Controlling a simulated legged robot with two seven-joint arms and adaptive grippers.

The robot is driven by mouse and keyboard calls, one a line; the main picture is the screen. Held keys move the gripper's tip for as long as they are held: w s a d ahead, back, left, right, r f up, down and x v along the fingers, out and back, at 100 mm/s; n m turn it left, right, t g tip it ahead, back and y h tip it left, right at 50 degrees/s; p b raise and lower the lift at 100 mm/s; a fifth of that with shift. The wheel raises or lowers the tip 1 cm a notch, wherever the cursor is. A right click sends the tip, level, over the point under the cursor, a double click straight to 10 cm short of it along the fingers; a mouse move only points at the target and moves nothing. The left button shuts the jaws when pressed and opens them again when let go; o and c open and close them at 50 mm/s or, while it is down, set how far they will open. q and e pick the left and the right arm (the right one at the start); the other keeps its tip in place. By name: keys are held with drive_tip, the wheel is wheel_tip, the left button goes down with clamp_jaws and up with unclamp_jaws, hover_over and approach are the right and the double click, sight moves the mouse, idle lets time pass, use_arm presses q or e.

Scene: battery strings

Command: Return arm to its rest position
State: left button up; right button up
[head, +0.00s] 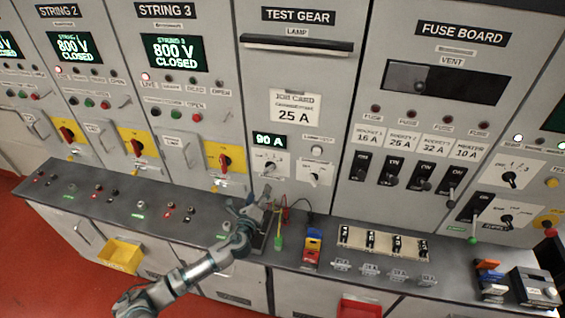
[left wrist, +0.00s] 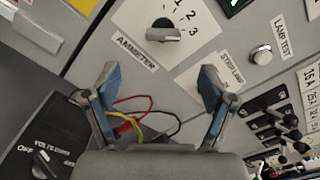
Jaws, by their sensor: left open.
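My left arm reaches up from the bottom of the head view, over the counter. Its gripper (head: 262,198) is in front of the test gear panel, above the counter's back part. In the left wrist view the gripper (left wrist: 158,82) is open, its two blue-padded fingers wide apart with nothing held between them. The ammeter knob (left wrist: 163,31) on its white plate lies beyond the fingertips. Red, yellow and black leads (left wrist: 140,122) show behind and between the fingers. My right gripper is in neither view.
A green-handled probe (head: 279,241) stands beside the gripper. Red, yellow and blue blocks (head: 313,246) and a fuse rack (head: 383,243) lie to the right on the counter. A dark meter with a dial (left wrist: 42,160) is at lower left in the wrist view.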

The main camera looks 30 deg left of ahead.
use_arm(q)
drive_tip(key=s+d+f+n+g+h, duration=0.1)
drive_tip(key=s+d+f+n+g, duration=0.5)
drive_tip(key=s, duration=0.5)
drive_tip(key=s+d+f+n+g+h, duration=0.25)
drive_tip(key=s+d+f+n, duration=0.35)
drive_tip(key=s+n, duration=0.35)
drive_tip(key=s+d+f+n+g+h, duration=0.1)
drive_tip(key=s+d+f+n+g, duration=0.5)
drive_tip(key=s, duration=0.6)
drive_tip(key=s+f+g+b, duration=0.1)
drive_tip(key=s+f+b, duration=0.1)
drive_tip(key=f, duration=1.4)
drive_tip(key=s+f+b, duration=0.2)
drive_tip(key=f, duration=1.5)
drive_tip(key=s+a+f+g+b, duration=0.1)
drive_tip(key=s+a+f+b, duration=0.2)
drive_tip(key=s+f, duration=1.3)
drive_tip(key=shift+a+f, duration=0.25)
